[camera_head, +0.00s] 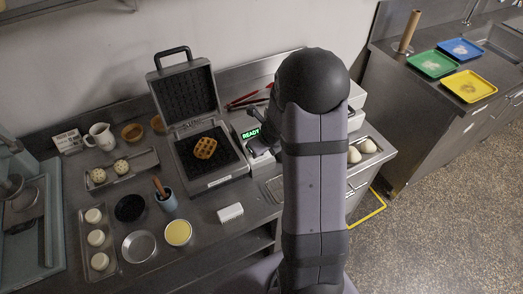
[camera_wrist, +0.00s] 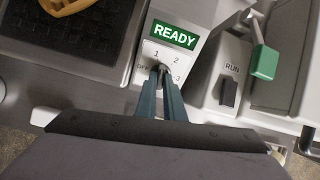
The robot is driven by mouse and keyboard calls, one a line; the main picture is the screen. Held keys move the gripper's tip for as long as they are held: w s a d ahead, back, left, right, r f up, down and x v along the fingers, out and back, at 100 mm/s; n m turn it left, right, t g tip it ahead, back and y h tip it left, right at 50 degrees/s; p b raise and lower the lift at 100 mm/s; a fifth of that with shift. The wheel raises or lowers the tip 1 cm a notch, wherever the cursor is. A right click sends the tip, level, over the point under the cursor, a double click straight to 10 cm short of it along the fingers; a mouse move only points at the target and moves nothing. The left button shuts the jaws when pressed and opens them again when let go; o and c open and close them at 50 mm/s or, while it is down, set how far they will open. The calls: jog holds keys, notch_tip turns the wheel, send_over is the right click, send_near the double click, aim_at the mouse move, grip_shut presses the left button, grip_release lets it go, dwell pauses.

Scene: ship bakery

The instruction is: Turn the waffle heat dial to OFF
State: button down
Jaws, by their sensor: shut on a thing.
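The waffle iron (camera_head: 212,170) stands open against the wall, with a waffle (camera_head: 205,148) on its lower plate. Its green display (camera_head: 250,133) reads READY; the display also shows in the wrist view (camera_wrist: 174,35). Below it, a white dial face (camera_wrist: 153,50) is marked OFF, 1, 2 and 3, with OFF on the left. My gripper (camera_wrist: 163,74) is at the middle of this face, its two fingers shut on the heat dial. The fingers cover most of the dial, so I cannot tell which mark it points to. In the head view my arm hides the dial.
A black RUN switch (camera_wrist: 228,92) and a green-ended lever (camera_wrist: 264,62) are close on the right. A white block (camera_head: 230,213), a blue cup (camera_head: 166,200) and a yellow-filled bowl (camera_head: 178,233) stand on the counter in front. Coloured trays (camera_head: 469,86) lie on the far right counter.

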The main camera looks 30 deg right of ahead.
jog(key=n+b, duration=0.2)
jog(key=n, duration=0.2)
jog(key=shift+f+h, duration=0.1)
jog(key=shift+h, duration=0.3)
jog(key=n+b, duration=0.2)
jog(key=n, duration=0.2)
jog(key=shift+t, duration=0.3)
jog(key=n+b, duration=0.3)
jog(key=n, duration=0.2)
jog(key=shift+f+t+h+b, duration=0.1)
jog(key=shift+t+h+b, duration=0.2)
jog(key=shift+t+h, duration=0.1)
jog(key=shift+n+b, duration=0.8)
jog(key=shift+n, duration=0.4)
jog(key=shift+r, duration=0.2)
jog(key=c, duration=1.9)
grip_release()
jog(key=shift+o, duration=0.2)
